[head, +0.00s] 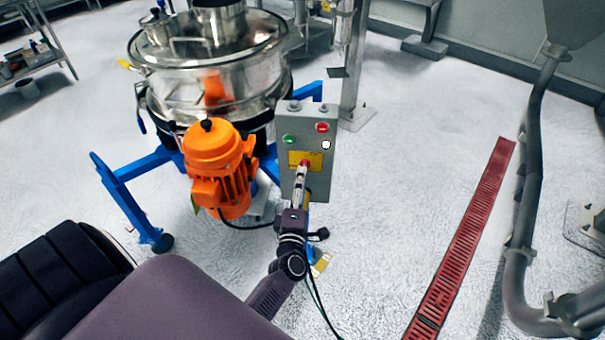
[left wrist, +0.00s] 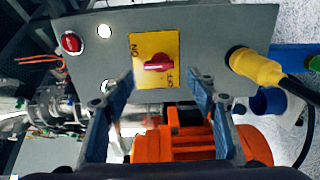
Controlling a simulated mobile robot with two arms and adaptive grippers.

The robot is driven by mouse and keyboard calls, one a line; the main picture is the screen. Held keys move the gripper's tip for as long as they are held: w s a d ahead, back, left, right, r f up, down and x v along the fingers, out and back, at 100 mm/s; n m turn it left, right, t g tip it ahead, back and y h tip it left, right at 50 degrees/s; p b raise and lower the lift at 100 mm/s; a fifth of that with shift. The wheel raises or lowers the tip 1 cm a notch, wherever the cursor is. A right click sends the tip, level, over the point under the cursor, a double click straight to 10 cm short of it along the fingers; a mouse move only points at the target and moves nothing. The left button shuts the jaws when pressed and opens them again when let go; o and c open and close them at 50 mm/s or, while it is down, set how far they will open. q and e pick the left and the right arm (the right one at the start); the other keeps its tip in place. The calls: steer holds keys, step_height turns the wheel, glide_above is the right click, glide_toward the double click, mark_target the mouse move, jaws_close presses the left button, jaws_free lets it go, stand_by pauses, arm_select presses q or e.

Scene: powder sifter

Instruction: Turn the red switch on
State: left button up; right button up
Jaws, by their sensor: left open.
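The red switch (left wrist: 157,63) is a rotary knob on a yellow plate (left wrist: 142,41) marked ON and OFF, on a grey control box (left wrist: 215,35). In the left wrist view its handle lies roughly sideways; I cannot tell which mark it points to. My left gripper (left wrist: 161,88) is open, its fingers spread to either side below the knob, apparently not touching it. In the head view the left gripper (head: 302,174) is right in front of the yellow plate (head: 295,157) and partly covers the knob. My right gripper is not in view.
The box also carries a green button (head: 290,139), a red button (head: 322,127) and a white light (head: 326,145). An orange motor (head: 217,165) and the steel sifter (head: 215,85) on a blue frame stand left of it. A yellow cable plug (left wrist: 255,67) sticks out from the box.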

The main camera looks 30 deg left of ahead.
arm_select(q)
steer(key=v, duration=0.7)
stand_by(0.3)
steer(key=s+d+f+m+g+h, duration=0.1)
steer(key=s+d+f+m+h, duration=0.15)
steer(key=d+f+m, duration=0.4)
steer(key=s+d+f+m+g+h, duration=0.1)
steer(key=d+f+m+h, duration=0.25)
steer(key=f, duration=0.65)
steer(key=s+d+f+m+g+h, duration=0.1)
steer(key=s+d+f+m+g, duration=0.15)
steer(key=s+f, duration=0.4)
steer(key=s+d+f+m+g+h, duration=0.1)
steer(key=s+f+m+g+h, duration=0.1)
steer(key=s+f+m, duration=0.45)
steer(key=s+a+f+m+g, duration=0.1)
steer(key=s+f+m+g, duration=0.1)
steer(key=s+f, duration=0.3)
steer(key=s+a+f+m+g, duration=0.2)
steer(key=s+f, duration=0.3)
steer(key=s, duration=0.6)
steer(key=s+a+f+m+g, duration=0.1)
steer(key=s+f+m+g, duration=0.2)
steer(key=s, duration=0.6)
steer(key=shift+a+f+g+y, duration=0.4)
steer(key=shift+f+g, duration=0.35)
steer(key=shift+f, duration=0.2)
